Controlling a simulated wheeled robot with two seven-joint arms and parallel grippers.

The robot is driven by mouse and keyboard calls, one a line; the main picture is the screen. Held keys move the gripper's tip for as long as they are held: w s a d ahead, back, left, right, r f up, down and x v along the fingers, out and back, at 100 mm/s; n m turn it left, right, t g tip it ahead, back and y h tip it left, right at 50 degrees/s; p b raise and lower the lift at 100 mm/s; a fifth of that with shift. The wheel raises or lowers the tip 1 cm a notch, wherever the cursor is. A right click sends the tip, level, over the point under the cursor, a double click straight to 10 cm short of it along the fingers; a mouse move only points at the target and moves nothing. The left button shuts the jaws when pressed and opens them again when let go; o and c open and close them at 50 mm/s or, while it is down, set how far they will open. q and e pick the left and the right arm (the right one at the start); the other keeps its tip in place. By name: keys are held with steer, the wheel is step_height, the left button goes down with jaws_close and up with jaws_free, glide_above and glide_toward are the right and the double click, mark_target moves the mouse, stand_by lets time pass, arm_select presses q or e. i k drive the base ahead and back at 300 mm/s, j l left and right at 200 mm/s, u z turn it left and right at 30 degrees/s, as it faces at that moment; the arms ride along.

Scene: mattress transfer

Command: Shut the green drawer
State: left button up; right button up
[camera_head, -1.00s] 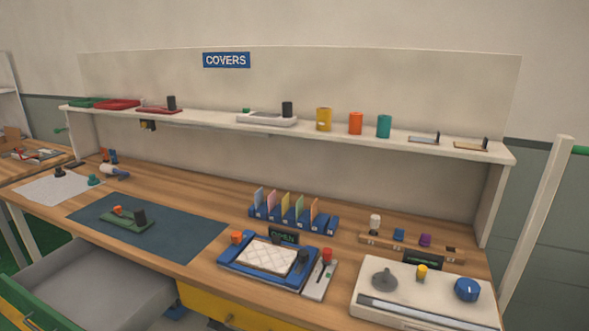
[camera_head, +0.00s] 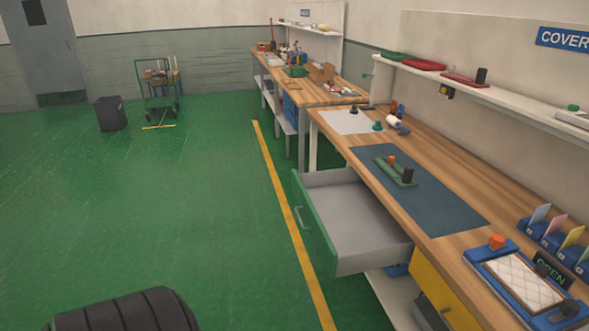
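The green drawer (camera_head: 315,226) is pulled far out from under the workbench (camera_head: 455,190). Its green front with a pale handle (camera_head: 298,217) faces the open floor on the left. Its grey inside (camera_head: 352,222) looks empty. Neither of my grippers shows in the head view. A dark ribbed part of my own body shows at the bottom left, well apart from the drawer.
Green floor (camera_head: 180,200) left of the drawer is free, with a yellow line (camera_head: 287,205) running beside it. A yellow drawer front (camera_head: 440,292) sits under the bench at right. A black bin (camera_head: 111,114) and a cart (camera_head: 158,90) stand far off.

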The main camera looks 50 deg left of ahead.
mark_target(352, 232)
steer(key=u, duration=1.45)
